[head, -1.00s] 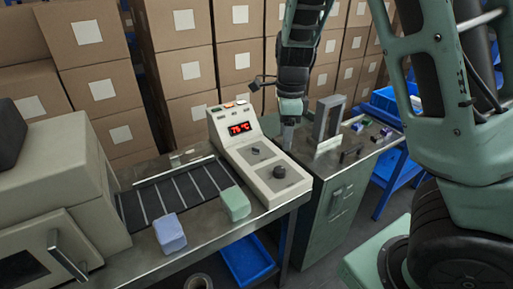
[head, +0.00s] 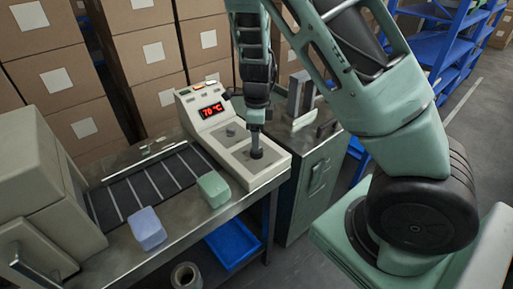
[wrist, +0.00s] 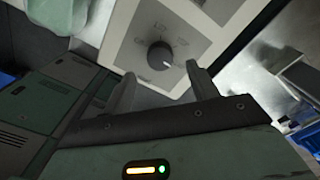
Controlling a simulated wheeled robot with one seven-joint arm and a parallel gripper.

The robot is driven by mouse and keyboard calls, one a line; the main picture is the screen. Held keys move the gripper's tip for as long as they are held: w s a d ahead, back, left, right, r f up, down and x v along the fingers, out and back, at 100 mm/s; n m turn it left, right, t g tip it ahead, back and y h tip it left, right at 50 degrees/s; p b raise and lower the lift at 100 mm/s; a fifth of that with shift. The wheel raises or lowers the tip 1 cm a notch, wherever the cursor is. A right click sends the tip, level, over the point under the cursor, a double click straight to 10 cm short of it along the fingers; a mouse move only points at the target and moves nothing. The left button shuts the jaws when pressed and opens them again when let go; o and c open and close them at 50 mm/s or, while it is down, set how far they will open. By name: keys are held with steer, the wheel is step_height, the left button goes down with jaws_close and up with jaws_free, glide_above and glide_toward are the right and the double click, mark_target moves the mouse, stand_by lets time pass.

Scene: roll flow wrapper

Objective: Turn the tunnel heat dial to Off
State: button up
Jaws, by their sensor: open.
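The control panel (head: 228,110) is a cream sloped box with a red display and two dark dials. The rear dial (head: 231,130) is small. The front dial (head: 257,153) is partly covered by my gripper (head: 256,139), which points down over it. In the wrist view a round dark dial (wrist: 160,55) with a light pointer mark sits on the pale panel face. Marks around it are too blurred to read. My gripper (wrist: 163,88) is open, its two fingers apart. The dial appears just beyond and between the fingertips, with no clear contact.
A conveyor (head: 150,184) lies left of the panel, with a green block (head: 213,189) and a blue block (head: 148,229) beside it. A grey metal bracket (head: 300,95) stands behind right. Stacked cartons (head: 140,60) close off the back.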

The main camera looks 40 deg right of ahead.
mark_target(254, 154)
steer(key=shift+f, duration=2.35)
steer(key=c, duration=1)
